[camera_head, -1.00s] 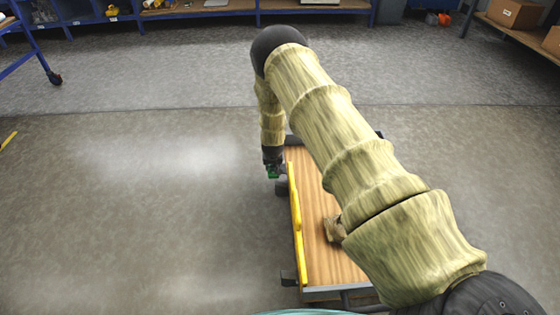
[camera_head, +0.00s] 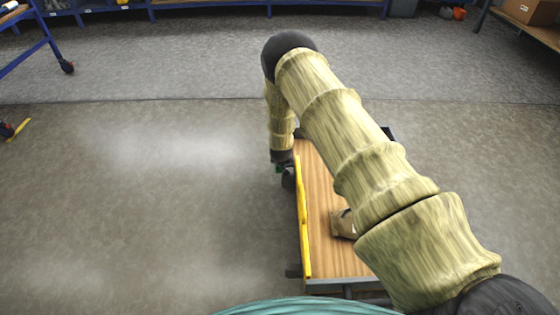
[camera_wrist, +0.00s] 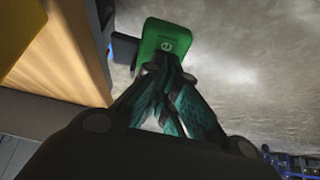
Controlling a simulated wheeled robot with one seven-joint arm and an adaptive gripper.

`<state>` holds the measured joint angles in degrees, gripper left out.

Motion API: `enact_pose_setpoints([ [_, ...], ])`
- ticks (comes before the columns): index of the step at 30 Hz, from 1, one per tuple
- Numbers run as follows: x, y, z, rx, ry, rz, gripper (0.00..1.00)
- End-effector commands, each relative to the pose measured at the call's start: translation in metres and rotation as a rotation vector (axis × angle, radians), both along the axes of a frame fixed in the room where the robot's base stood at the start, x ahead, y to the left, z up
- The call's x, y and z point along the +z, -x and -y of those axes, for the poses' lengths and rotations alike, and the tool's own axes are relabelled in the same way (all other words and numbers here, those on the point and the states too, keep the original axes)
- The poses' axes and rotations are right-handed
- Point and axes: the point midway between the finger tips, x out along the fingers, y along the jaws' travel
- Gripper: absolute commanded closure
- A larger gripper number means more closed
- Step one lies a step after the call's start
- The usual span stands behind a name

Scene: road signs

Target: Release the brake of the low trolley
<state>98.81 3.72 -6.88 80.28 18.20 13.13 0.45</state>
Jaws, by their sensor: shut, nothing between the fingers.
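The low trolley (camera_head: 318,235) has a wooden deck, partly hidden behind my arm in the head view. Its deck edge (camera_wrist: 75,55) fills the upper left of the wrist view. A green brake pedal (camera_wrist: 163,36) with a pale round mark sticks out beside the trolley's end, above the floor. My gripper (camera_wrist: 172,62) is shut and empty, with its fingertips at the pedal's near edge. I cannot tell whether they press on it.
A long yellow bar (camera_head: 303,225) lies along the deck's left edge. A brown object (camera_head: 342,223) sits on the deck, partly behind my arm. A blue rack (camera_head: 52,40) stands at the far left and shelving (camera_head: 210,10) runs along the back. The floor left of the trolley is clear.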

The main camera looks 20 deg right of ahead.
Motion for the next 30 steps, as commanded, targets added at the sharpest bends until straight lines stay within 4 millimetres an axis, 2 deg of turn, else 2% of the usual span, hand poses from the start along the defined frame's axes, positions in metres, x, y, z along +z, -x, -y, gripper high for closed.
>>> enact_pose_setpoints([
  [7,0.001,0.000,0.000,0.000,0.000,0.000,1.00],
  [11,0.008,0.001,0.000,0.000,0.000,0.000,1.00],
  [21,0.046,0.007,-0.002,-0.001,0.000,-0.001,1.00],
  [30,0.089,0.038,-0.017,0.001,-0.001,-0.001,1.00],
])
